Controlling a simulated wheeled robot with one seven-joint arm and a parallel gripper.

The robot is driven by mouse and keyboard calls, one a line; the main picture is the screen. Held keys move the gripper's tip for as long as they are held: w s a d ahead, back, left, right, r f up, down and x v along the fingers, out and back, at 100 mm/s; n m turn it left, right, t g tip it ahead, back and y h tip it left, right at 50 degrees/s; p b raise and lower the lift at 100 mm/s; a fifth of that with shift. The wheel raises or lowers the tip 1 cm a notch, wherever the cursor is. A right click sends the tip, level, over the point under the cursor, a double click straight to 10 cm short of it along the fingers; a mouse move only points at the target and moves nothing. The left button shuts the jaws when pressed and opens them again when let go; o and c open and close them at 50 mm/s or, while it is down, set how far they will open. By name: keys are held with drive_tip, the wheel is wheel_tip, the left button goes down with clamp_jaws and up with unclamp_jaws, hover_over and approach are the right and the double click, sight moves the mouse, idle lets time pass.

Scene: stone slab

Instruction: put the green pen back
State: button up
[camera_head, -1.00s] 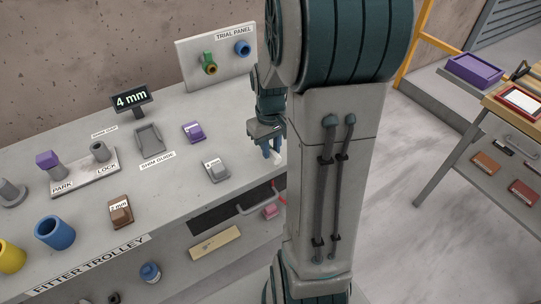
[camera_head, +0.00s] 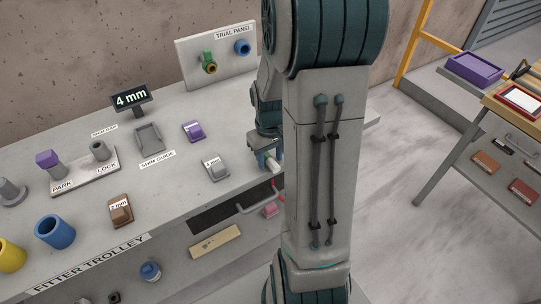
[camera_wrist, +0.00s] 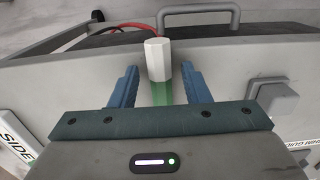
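The pen (camera_wrist: 157,60) shows in the wrist view with a white faceted end and a green body. It lies between the two blue fingers of my gripper (camera_wrist: 160,82). The fingers stand apart, with a gap on the left of the pen; the right finger is close to it, and I cannot tell whether it touches. In the head view my gripper (camera_head: 265,160) is low over the right end of the trolley top (camera_head: 165,205), partly hidden by my arm. I cannot make out the pen clearly there.
A grey shim block (camera_head: 215,167), a purple block (camera_head: 193,131) and a grey shim guide (camera_head: 149,138) sit left of my gripper. The trial panel (camera_head: 219,57) stands behind. A drawer handle (camera_head: 261,199) juts from the trolley front. Blue (camera_head: 54,232) and yellow cups stand far left.

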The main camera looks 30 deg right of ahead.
sight(270, 159)
wheel_tip(270, 159, up, 11)
drive_tip(key=s+a+r+t, duration=0.3)
drive_tip(key=s+a+r, duration=0.1)
drive_tip(key=s+a, duration=0.6)
drive_tip(key=shift+s+a, duration=0.2)
drive_tip(key=shift+a, duration=0.8)
drive_tip(key=shift+r, duration=0.1)
idle(0.3)
